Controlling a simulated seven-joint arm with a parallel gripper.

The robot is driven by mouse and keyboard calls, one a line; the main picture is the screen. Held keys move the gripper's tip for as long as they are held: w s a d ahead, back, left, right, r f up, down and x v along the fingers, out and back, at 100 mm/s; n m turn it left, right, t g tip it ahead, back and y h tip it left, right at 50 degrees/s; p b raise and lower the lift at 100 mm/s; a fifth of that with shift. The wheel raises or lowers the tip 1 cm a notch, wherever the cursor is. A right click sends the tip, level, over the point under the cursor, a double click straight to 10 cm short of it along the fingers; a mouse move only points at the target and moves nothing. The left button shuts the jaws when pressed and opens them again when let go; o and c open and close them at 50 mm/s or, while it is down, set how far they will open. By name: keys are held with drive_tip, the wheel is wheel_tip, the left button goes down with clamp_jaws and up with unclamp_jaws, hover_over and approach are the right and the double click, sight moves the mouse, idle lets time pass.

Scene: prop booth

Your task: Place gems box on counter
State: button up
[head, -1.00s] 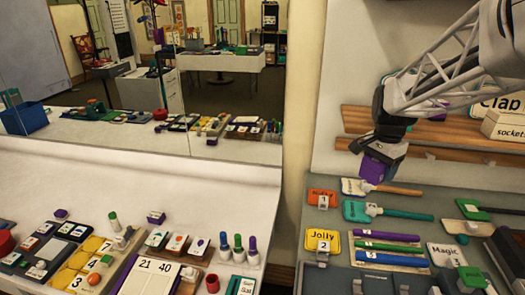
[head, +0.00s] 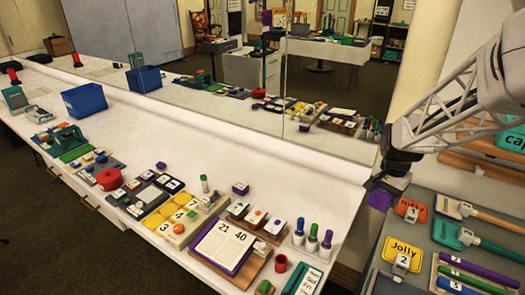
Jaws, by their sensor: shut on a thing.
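My gripper (head: 387,184) is at the right of the head view, pointing down and shut on a purple box (head: 379,200). The box hangs just below the fingers, near the left edge of the grey board; any label on it cannot be read. The long white counter (head: 190,128) runs along the mirror to the left of my gripper. The box is apart from the counter's surface, to the right of most of its items.
A purple-framed number board (head: 222,243), marker bottles (head: 312,238), a red cup (head: 281,263) and yellow tiles (head: 165,214) crowd the counter's front. A small purple block (head: 240,188) stands behind them. A blue bin (head: 85,101) is farther left. Bare counter lies along the mirror.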

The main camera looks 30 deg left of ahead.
drive_tip(key=w+a+f+n, duration=0.1)
drive_tip(key=a+f, duration=0.1)
drive_tip(key=a, duration=0.5)
drive_tip(key=w+a+f+n, duration=0.1)
drive_tip(key=a+f, duration=0.2)
drive_tip(key=a, duration=0.4)
hover_over(298, 209)
wheel_tip(298, 209, down, 4)
drive_tip(key=shift+w+a+n, duration=0.1)
drive_tip(key=shift+n, duration=0.3)
drive_tip(key=shift+f, duration=3.1)
drive_tip(key=shift+f, duration=1.85)
drive_tip(key=shift+f, duration=0.2)
